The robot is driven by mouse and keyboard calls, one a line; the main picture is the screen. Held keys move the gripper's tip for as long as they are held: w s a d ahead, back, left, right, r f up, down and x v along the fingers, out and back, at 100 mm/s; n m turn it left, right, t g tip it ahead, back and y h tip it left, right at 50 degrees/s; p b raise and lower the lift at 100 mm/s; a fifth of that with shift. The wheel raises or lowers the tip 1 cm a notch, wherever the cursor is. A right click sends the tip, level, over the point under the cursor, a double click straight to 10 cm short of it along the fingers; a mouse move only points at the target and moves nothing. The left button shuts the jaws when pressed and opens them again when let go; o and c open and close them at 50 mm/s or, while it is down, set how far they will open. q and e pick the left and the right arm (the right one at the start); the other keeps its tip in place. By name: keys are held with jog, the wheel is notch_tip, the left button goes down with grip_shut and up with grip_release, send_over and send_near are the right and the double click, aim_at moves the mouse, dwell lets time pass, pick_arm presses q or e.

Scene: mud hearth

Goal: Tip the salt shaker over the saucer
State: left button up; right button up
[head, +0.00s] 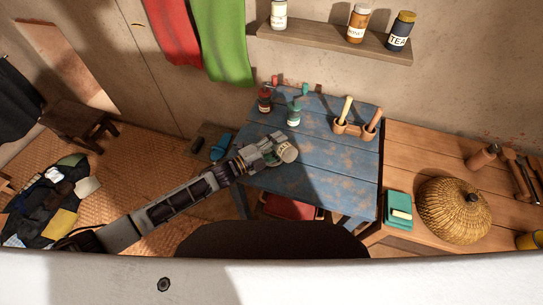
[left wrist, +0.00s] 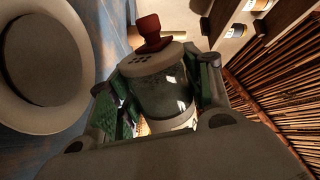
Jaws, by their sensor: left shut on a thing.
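The salt shaker (head: 288,153) is pale with a partly readable label and is above the blue table in the head view. My left gripper (head: 268,153) is shut on it. In the left wrist view, the shaker (left wrist: 158,90) has a clear glass body and a pale cap with holes, between the green-padded fingers of the left gripper (left wrist: 160,98). A round, pale dish with a raised rim, apparently the saucer (left wrist: 84,75), lies at the left of that view, apart from the shaker. I cannot make the saucer out in the head view. My right gripper is not in view.
A wooden counter on the right bears a woven basket (head: 453,212). The table's middle right is clear.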

pick_arm(q)
jog(key=shift+f+b, duration=0.6)
jog(key=shift+f, duration=0.5)
jog(key=shift+r, duration=0.15)
jog(key=shift+r+p, duration=1.4)
jog(key=shift+r, duration=0.1)
jog(key=shift+f, duration=0.1)
